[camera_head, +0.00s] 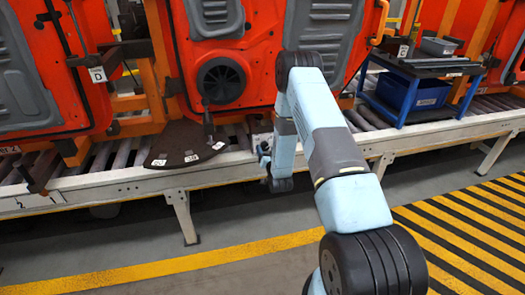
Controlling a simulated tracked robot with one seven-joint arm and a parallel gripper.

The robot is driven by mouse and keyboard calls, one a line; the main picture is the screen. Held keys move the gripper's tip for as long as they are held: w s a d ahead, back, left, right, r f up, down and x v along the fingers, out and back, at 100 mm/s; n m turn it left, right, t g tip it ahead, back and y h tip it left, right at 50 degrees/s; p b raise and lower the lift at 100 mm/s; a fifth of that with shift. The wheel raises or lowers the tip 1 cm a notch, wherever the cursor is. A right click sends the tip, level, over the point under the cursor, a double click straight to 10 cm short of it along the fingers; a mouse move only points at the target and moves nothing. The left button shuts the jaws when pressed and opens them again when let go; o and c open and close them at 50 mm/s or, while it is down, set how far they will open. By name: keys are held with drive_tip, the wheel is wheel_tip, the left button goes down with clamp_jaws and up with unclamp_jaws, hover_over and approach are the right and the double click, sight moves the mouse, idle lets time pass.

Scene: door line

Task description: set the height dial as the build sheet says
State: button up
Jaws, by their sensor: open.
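The height dial (180,147) looks like a dark, fan-shaped plate at the front edge of the conveyor, left of the middle. It carries small white number labels along its front edge, too small to read surely. A dark upright lever (208,126) stands at its back right, below a round black part of an orange door. My gripper (264,151) is small in view, open, just right of the dial and apart from the lever. My wrist partly hides it. I see no build sheet that I can make out.
Orange doors (262,30) hang in frames along the roller conveyor (120,180). Hanging tags read D (97,74) and C (403,51). A blue stand (388,92) with a blue bin (432,95) sits at the right. Yellow-black floor stripes (470,235) lie in front; grey floor is clear.

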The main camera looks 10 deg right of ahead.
drive_tip(key=shift+w, duration=0.8)
